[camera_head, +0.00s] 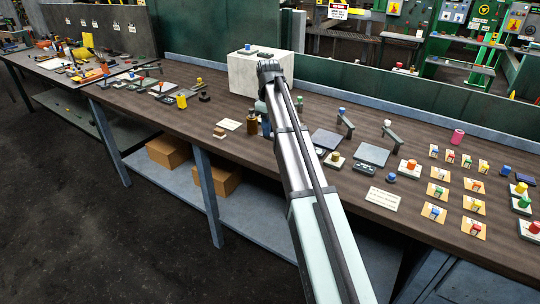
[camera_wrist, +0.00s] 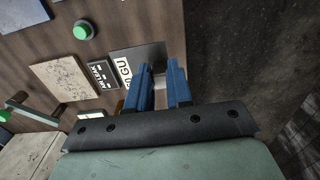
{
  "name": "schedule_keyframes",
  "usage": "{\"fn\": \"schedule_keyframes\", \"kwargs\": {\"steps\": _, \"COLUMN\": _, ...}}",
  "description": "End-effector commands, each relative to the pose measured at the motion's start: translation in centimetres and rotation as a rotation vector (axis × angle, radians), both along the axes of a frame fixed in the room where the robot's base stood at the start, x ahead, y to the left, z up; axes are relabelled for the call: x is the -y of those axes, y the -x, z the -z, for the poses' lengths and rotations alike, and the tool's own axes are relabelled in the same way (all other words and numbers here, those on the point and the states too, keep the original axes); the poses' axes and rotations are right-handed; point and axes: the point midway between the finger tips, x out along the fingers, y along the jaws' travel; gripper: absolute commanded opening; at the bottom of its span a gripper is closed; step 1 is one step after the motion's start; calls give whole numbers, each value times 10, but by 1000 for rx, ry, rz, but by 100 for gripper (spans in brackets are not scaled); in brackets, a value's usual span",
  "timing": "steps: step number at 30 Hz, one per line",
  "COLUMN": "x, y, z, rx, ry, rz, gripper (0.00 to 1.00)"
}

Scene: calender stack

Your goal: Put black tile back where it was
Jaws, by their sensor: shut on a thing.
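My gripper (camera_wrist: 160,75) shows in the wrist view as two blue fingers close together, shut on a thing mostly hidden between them. A dark grey plate (camera_wrist: 140,54) lies right behind the fingertips; I cannot tell whether it is the held thing. In the head view my gripper (camera_head: 265,127) is low over the bench, beside a brown cylinder (camera_head: 252,125), partly hidden by my arm. I cannot pick out the black tile for certain.
A pale block (camera_head: 254,72) stands at the back of the bench. A cream card (camera_head: 230,124) lies left of my gripper. Several button blocks and coloured tiles crowd the right side. In the wrist view, a speckled plate (camera_wrist: 68,77) and green button (camera_wrist: 83,30) are left of the fingers.

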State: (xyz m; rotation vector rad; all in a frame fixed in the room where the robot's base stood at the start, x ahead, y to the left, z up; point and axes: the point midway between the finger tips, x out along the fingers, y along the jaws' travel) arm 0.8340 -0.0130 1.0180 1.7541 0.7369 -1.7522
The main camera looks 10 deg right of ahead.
Motion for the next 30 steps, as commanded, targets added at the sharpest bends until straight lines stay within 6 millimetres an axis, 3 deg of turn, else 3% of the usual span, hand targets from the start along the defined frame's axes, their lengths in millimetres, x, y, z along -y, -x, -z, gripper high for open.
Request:
{"fn": "schedule_keyframes", "kwargs": {"steps": 5, "x": 0, "y": 1, "z": 16, "rx": -1, "ry": 0, "rz": 12, "gripper": 0}}
{"fn": "schedule_keyframes", "kwargs": {"steps": 12, "x": 0, "y": 1, "z": 54, "rx": -1, "ry": 0, "rz": 11, "gripper": 0}}
{"fn": "schedule_keyframes", "kwargs": {"steps": 25, "x": 0, "y": 1, "z": 95, "rx": -1, "ry": 0, "rz": 11, "gripper": 0}}
{"fn": "schedule_keyframes", "kwargs": {"steps": 30, "x": 0, "y": 0, "z": 99, "rx": 1, "ry": -1, "rz": 11, "gripper": 0}}
